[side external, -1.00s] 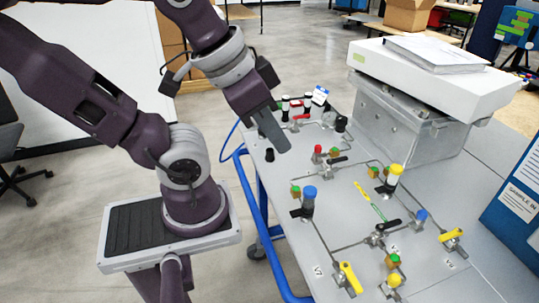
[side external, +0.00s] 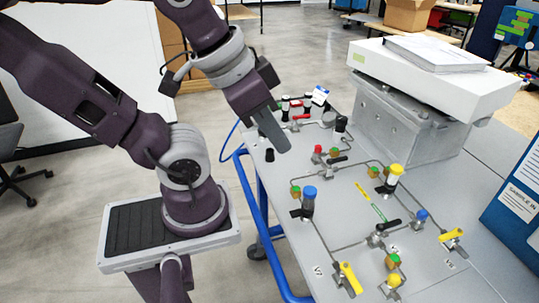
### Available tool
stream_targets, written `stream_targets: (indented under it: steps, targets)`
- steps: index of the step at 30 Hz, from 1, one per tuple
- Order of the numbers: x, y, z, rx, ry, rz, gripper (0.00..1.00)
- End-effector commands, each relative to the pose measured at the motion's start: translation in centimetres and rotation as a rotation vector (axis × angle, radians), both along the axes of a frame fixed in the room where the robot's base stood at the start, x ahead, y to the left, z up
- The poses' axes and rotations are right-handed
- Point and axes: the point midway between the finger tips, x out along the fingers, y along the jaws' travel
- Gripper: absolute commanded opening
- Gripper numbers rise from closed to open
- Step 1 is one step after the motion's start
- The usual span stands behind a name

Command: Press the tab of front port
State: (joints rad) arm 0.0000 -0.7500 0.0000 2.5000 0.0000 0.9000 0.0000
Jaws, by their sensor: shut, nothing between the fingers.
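My gripper (side external: 276,133) is shut and empty. It hangs above the far left part of the grey work table, with its fingertips pointing down and to the right. The table carries an assembly of thin tubes, valves and capped ports. A blue-capped cylinder (side external: 309,200) stands upright near the left edge. A yellow-capped white cylinder (side external: 392,179) stands further right. Yellow lever handles (side external: 349,279) and (side external: 452,239) lie near the front. I cannot tell which part is the front port or its tab. The gripper appears apart from all of these.
A grey metal box (side external: 405,120) with a white unit (side external: 440,75) on top stands at the back right. A blue panel (side external: 515,205) labelled "SAMPLE IN" is at the right edge. Small red, white and black capped parts (side external: 296,104) stand behind the gripper. A blue rail (side external: 262,210) runs along the table's left side.

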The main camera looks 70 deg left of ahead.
Motion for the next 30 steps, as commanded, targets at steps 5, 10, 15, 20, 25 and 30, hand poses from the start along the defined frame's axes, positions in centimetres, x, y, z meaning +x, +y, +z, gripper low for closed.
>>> stream_targets:
  steps: [5,10,15,20,25,30]
  targets:
    - [0.0,0.0,0.0,0.000,0.000,0.000,0.00]
    - [0.0,0.0,0.0,0.000,0.000,0.000,0.00]
    - [0.0,0.0,0.0,0.000,0.001,0.004,0.00]
    - [2.0,1.6,-1.6,0.000,0.079,0.230,0.00]
    - [5.7,5.6,-6.5,-0.062,0.226,0.763,0.00]
    - [7.6,8.3,-11.5,-0.216,0.325,1.216,0.00]
